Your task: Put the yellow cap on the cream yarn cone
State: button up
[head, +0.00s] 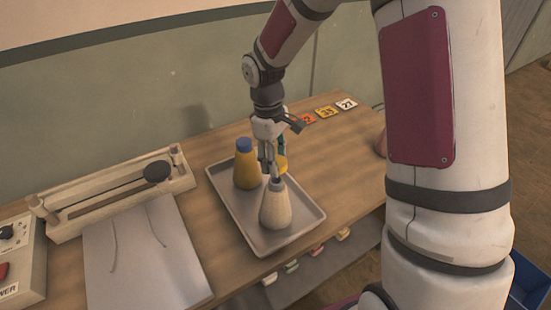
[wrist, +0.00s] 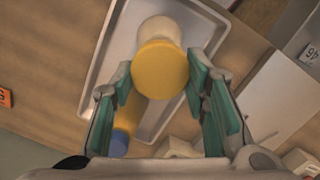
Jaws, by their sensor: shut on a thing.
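The yellow cap (head: 282,163) is between the fingers of my gripper (head: 271,168), partly hidden by them in the head view. In the wrist view the yellow cap (wrist: 160,68) shows as a round disc, with my gripper (wrist: 159,84) shut on it. The cream yarn cone (head: 276,210) stands upright at the near part of the tray, with a grey tip. The cap is held above and behind the cone's top in the head view. In the wrist view the cone (wrist: 161,29) shows past the cap, partly covered by it.
A yellow cone with a blue top (head: 245,170) stands on the grey tray (head: 308,206) left of my gripper. A wooden frame with a rod (head: 120,192) and a grey sheet (head: 142,255) lie left. Number cards (head: 327,112) lie at the back right.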

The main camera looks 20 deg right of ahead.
jog(key=shift+r, duration=0.2)
dwell(0.3)
jog(key=shift+w+a+r, duration=0.1)
jog(key=shift+w+r, duration=0.1)
jog(key=shift+r, duration=0.5)
jog(key=shift+f+b, duration=0.5)
jog(key=shift+f, duration=2.35)
jog(key=shift+f, duration=0.2)
jog(key=shift+f, duration=1.35)
jog(key=o, duration=1.3)
jog(key=r, duration=0.8)
jog(key=w+a+r, duration=0.1)
jog(key=r, duration=0.3)
jog(key=shift+w, duration=0.1)
